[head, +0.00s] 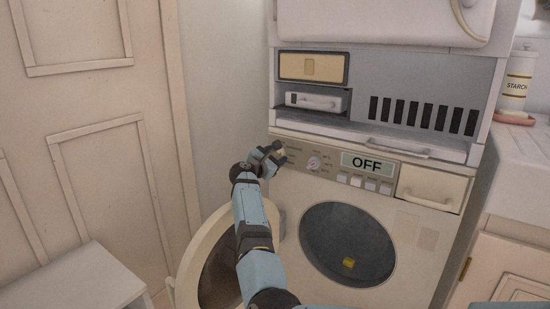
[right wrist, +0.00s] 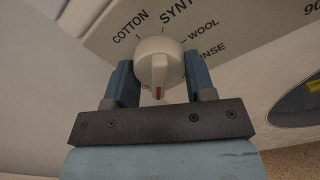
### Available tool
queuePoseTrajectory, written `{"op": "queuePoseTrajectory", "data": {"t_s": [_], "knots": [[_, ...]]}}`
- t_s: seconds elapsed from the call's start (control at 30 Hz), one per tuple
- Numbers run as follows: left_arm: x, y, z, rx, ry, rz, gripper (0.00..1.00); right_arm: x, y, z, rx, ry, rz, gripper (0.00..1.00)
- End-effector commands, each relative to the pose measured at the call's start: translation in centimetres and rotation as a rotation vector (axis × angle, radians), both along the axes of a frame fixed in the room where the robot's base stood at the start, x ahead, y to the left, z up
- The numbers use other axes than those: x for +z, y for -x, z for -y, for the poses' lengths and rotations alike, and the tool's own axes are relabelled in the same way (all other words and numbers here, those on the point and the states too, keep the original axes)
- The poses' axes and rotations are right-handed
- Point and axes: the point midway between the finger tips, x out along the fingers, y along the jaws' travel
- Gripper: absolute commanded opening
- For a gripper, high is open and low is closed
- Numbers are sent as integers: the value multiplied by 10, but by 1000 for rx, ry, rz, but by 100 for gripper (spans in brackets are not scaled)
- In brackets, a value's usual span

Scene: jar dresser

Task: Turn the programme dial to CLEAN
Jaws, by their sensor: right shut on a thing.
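The programme dial (right wrist: 158,65) is a round cream knob with a raised grip bar and a red mark. In the right wrist view the red mark is at the bottom, towards my gripper. The labels COTTON, WOOL and partly cut-off SYNT and INSE show around it; I see no CLEAN label. My right gripper (right wrist: 160,80) is shut on the dial, one blue finger on each side. In the head view my right gripper (head: 275,152) is at the left end of the washing machine's control panel (head: 329,161) and hides much of the dial. The display (head: 367,165) reads OFF. My left gripper is not in view.
The washing machine's round door (head: 190,262) stands open to the left, behind my right arm. A yellow thing (head: 348,262) lies in the drum. A second dial (head: 314,163) and several buttons are right of my gripper. A shelf unit (head: 400,70) stands above.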

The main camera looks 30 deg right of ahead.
Motion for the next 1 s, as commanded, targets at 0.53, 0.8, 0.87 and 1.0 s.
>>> {"op": "queuePoseTrajectory", "data": {"t_s": [0.53,0.8,0.87,1.0], "knots": [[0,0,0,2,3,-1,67,-1,0,-1,0,-34,78,26],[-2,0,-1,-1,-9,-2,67,-1,0,-1,0,-33,77,66],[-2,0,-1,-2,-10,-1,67,-1,0,0,0,-33,77,75],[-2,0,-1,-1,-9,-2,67,0,0,0,0,-32,78,75]]}}
